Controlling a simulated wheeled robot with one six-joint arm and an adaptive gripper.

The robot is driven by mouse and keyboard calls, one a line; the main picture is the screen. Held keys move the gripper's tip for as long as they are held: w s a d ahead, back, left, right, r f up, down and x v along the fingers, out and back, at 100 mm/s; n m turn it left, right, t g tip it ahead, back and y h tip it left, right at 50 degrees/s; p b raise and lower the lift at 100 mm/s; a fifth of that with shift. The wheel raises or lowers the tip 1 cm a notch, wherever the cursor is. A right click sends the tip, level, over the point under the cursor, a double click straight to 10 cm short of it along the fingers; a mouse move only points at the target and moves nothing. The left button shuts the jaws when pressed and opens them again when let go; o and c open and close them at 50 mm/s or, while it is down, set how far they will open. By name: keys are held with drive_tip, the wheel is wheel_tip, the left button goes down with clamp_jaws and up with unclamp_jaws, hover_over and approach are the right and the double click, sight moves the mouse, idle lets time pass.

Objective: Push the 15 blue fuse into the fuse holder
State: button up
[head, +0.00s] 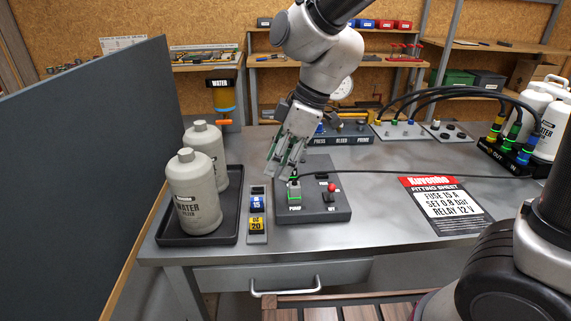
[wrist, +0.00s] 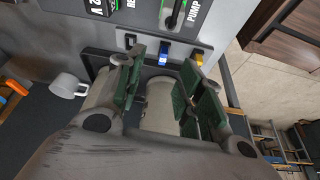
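The blue fuse (head: 256,203), marked 15, sits in a narrow grey rack on the bench, with the yellow 20 fuse (head: 257,224) in front of it. Both also show in the wrist view, blue (wrist: 164,52) and yellow (wrist: 197,58). A dark box (head: 325,210) to the right bears a green-edged black slot (head: 294,194) by a PUMP label, which looks like the fuse holder; it shows at the top of the wrist view (wrist: 175,14). My gripper (head: 281,177) is above the box's left back part, fingers apart. In the wrist view the gap between them (wrist: 163,75) holds nothing.
White water filter bottles (head: 193,195) stand in a black tray (head: 220,238) left of the rack. The box has a red knob (head: 332,187). A fitting sheet (head: 441,203) reads FUSE 15 A. Cables and connectors (head: 510,150) lie at the back right. The bench front is clear.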

sight(255, 199)
drive_tip(key=shift+n, duration=0.5)
drive_tip(key=x, duration=0.3)
drive_tip(key=a+x, duration=0.1)
drive_tip(key=x, duration=0.6)
drive_tip(key=shift+s+a+r, duration=0.3)
drive_tip(key=shift+s+r, duration=0.05)
clamp_jaws()
drive_tip(key=c, duration=0.8)
unclamp_jaws()
